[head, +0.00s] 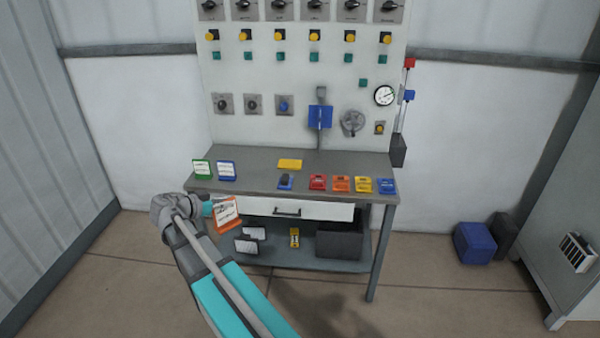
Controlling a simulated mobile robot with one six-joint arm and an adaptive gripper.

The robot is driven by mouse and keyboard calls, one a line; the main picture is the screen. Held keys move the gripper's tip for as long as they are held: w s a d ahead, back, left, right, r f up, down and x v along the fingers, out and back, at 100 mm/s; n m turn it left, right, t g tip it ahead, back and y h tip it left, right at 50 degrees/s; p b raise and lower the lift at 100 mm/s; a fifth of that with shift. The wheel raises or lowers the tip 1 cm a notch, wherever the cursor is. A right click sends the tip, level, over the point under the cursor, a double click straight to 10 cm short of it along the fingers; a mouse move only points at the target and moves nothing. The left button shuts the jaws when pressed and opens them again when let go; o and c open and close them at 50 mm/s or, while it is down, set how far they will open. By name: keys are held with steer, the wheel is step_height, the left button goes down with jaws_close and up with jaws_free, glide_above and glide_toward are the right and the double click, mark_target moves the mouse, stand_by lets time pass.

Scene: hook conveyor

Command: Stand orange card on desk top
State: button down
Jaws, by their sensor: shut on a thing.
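The orange card (227,214) has a white face and an orange border. It is held tilted at the end of my arm, in front of the desk's left front edge and a little below the desk top. My gripper (208,208) is shut on the orange card; its fingertips are small and partly hidden. The grey desk top (250,161) is behind and above the card. A green-framed card (202,167) and a blue-framed card (226,169) stand on its left part.
Padlock-like red (318,182), orange (341,184), yellow (362,185) and blue (386,186) items line the front right of the desk. A yellow piece (290,164) lies behind. A drawer (300,209) and lower shelf (290,254) are below. The back left desk top is clear.

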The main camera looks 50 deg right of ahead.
steer(key=shift+s+d, duration=0.15)
steer(key=shift+d, duration=0.05)
steer(key=shift+d, duration=0.1)
stand_by(0.4)
